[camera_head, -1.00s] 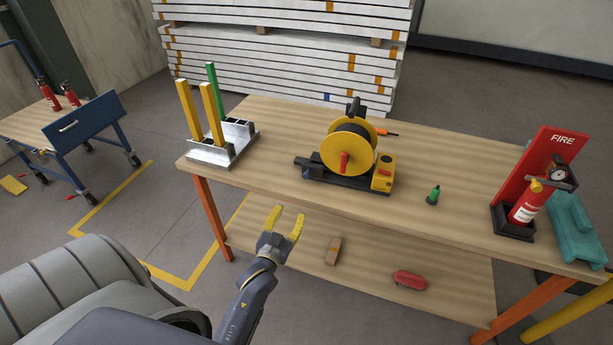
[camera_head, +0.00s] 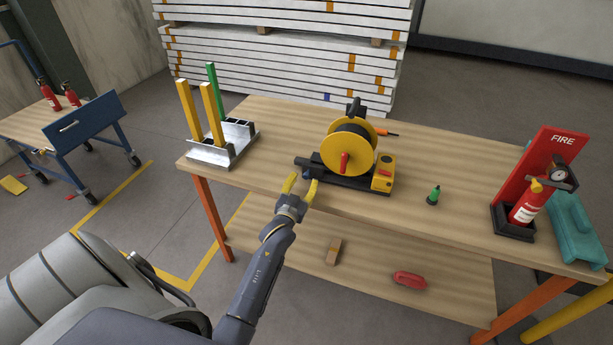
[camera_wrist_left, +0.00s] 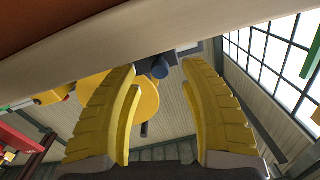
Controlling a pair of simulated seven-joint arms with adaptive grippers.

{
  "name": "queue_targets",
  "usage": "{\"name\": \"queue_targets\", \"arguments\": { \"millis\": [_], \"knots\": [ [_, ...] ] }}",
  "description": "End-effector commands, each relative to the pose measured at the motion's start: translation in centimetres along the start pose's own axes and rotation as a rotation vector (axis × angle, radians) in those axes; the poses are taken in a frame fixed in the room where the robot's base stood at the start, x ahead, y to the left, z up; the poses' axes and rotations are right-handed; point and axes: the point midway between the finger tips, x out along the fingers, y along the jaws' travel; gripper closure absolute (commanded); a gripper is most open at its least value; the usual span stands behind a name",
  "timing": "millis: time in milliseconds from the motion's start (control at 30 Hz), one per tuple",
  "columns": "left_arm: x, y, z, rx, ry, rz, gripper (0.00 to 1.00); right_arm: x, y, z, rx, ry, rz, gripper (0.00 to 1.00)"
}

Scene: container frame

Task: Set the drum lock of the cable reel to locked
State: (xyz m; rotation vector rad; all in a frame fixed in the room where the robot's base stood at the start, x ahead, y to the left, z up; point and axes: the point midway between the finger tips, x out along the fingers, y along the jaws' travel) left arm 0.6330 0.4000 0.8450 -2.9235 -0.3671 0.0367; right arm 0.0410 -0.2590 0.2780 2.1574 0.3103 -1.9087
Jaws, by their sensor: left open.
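The cable reel (camera_head: 349,148) stands on the wooden workbench, with a yellow drum, a black base and a red handle (camera_head: 345,162) on its front. My right gripper is out of view.
The workbench (camera_head: 440,165) has a metal holder (camera_head: 225,150) with upright bars at left. A green-topped small item (camera_head: 433,196) and a fire extinguisher stand (camera_head: 530,195) are at right. The bench's front edge lies close to my left gripper.

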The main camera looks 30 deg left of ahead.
Motion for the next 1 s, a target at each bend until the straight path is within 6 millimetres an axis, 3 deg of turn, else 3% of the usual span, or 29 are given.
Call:
{"name": "queue_targets", "arguments": {
  "millis": [300,767,1000],
  "knots": [
    [3.1,0.0,0.0,-0.001,0.001,0.000,0.56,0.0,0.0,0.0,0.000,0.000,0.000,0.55],
    [3.7,0.0,0.0,0.000,0.001,0.000,0.56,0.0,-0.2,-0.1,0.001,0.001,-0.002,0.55],
    [3.7,0.0,0.0,0.000,0.000,0.000,0.80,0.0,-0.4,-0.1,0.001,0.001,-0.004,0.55]
  ]
}}
